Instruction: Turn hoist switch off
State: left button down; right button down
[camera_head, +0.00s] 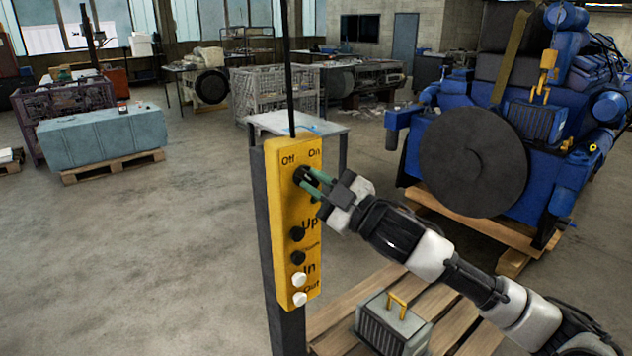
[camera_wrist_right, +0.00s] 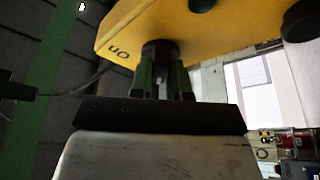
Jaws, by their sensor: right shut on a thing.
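The yellow hoist control box (camera_head: 283,265) hangs on a dark post in the middle of the head view. Its labels read Off and On at the top, with Up, In and Out lower down. The black hoist switch (camera_head: 300,174) sits under the Off and On labels. My right gripper (camera_head: 312,182) reaches in from the right and is shut on the switch, its green-edged fingers partly hiding it. In the right wrist view the fingers close around the dark switch knob (camera_wrist_right: 160,48) below the yellow panel (camera_wrist_right: 150,22). My left gripper is not in view.
Black and white buttons (camera_head: 299,280) line the lower panel. A wooden pallet (camera_head: 335,318) with a grey yellow-handled part (camera_head: 392,325) lies below my right arm. A blue diesel engine (camera_head: 415,150) stands at right. The floor (camera_head: 150,250) at left is clear.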

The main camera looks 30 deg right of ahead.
dwell(0.3)
jog(key=c, duration=1.1)
grip_release()
jog(key=shift+s+f, duration=0.1)
jog(key=shift+s+d+f, duration=0.15)
jog(key=shift+s, duration=0.05)
jog(key=shift+b+v, duration=2.1)
jog(key=shift+v, duration=2.95)
